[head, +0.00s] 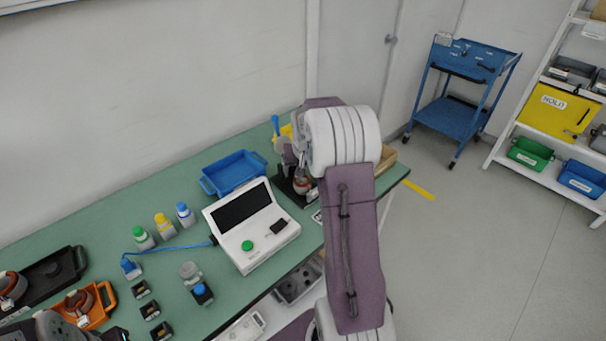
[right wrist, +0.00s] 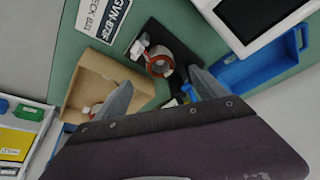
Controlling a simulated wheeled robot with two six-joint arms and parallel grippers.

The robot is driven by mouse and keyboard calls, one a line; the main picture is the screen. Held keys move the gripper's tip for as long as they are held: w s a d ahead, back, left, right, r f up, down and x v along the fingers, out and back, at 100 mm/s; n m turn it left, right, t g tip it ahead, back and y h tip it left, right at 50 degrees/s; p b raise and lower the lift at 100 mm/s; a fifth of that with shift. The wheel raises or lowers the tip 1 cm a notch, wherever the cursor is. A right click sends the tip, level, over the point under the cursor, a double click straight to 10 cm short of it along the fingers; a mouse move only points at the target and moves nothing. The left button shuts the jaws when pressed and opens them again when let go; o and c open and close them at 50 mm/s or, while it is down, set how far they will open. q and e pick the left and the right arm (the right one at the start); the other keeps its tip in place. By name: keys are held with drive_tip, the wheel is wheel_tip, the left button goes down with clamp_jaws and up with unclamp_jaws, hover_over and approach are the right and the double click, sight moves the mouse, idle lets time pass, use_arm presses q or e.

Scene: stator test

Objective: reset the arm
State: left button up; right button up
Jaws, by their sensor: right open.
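My right arm reaches up and over the far right part of the green bench in the head view. My right gripper (head: 287,150) is there, partly hidden by its own wrist. In the right wrist view its two fingers (right wrist: 161,80) are spread apart with nothing between them. Beyond the fingertips a red-and-white ring-shaped stator (right wrist: 159,62) sits at a black fixture (right wrist: 160,35); it also shows below the gripper in the head view (head: 303,187). Part of my left arm shows at the bottom left of the head view, its jaws unclear.
A white tester (head: 262,245) and blue tray (head: 233,173) stand left of my right arm. Several small bottles stand further left. Orange (head: 98,316) and black trays hold ring parts. A cardboard box (right wrist: 95,75) is beside the fixture. A blue cart (head: 462,85) and shelves stand right.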

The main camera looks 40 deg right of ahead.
idle(0.8)
drive_tip(key=s+a+r+n+y, duration=0.1)
drive_tip(key=s+a+n, duration=0.1)
drive_tip(key=a, duration=0.7)
drive_tip(key=s+a+r+n+y, duration=0.1)
drive_tip(key=a+r+n, duration=0.1)
drive_tip(key=a, duration=0.6)
drive_tip(key=s+a+f+n+g, duration=0.1)
drive_tip(key=s+a+f, duration=0.2)
drive_tip(key=s, duration=0.5)
drive_tip(key=s+a+f+n+g, duration=0.1)
drive_tip(key=s+a+f, duration=0.2)
drive_tip(key=s, duration=0.5)
drive_tip(key=shift+s+f+g+y+p, duration=0.3)
drive_tip(key=shift+f+g+p, duration=0.1)
drive_tip(key=shift+f, duration=0.1)
drive_tip(key=shift+a, duration=0.25)
drive_tip(key=shift+c, duration=0.3)
